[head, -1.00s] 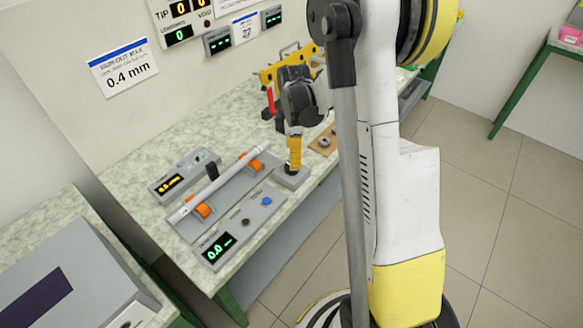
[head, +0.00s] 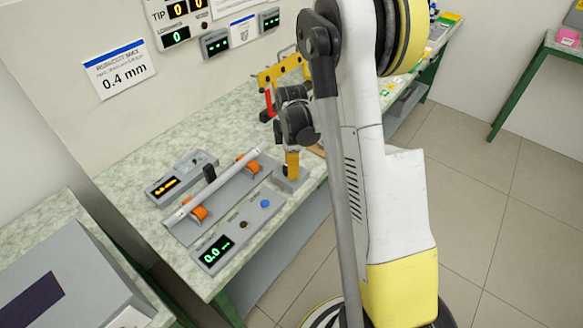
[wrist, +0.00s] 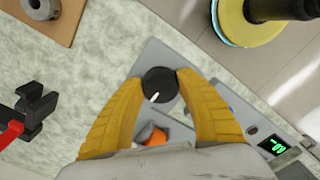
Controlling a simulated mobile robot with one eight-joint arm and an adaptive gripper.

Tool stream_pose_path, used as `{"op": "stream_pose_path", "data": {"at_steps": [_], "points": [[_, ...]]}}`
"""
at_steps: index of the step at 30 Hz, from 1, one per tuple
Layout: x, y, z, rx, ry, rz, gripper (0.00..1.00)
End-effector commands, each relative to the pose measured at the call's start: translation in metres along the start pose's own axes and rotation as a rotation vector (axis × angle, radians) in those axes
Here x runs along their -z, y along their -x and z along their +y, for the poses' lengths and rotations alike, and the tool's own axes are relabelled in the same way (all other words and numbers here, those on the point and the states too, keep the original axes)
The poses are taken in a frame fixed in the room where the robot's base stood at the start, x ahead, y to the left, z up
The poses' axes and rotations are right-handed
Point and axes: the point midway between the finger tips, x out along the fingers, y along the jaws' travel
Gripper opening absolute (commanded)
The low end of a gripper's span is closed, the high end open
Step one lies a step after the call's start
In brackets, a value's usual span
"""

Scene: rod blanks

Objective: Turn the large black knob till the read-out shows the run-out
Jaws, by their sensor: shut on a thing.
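The large black knob (wrist: 160,86) with a white pointer mark sits on a grey base plate (wrist: 152,55) in the wrist view. My gripper (wrist: 160,84) has its yellow fingers closed on the knob's two sides. In the head view my gripper (head: 292,165) points down at the right end of the fixture and hides the knob. A grey rod (head: 215,185) lies across orange supports (head: 200,213). The front read-out (head: 217,250) shows green 0.0. An amber read-out (head: 165,187) behind the rod is too small to read surely.
A wall sign (head: 120,68) reads run-out max 0.4 mm. A yellow rack (head: 285,72) and a red-handled clamp (wrist: 25,118) stand close to my gripper. A wooden board with a metal collar (wrist: 40,8) lies nearby.

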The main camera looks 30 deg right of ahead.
Motion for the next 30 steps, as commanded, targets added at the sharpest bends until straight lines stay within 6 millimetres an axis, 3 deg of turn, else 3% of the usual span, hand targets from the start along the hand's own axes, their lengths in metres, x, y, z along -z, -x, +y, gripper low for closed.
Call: {"op": "stream_pose_path", "data": {"at_steps": [14, 30], "points": [[-0.0001, -0.0011, -0.0008, 0.001, -0.111, 0.000, 0.12], [0.0005, -0.0013, -0.0026, 0.001, -0.592, -0.001, 0.12]]}}
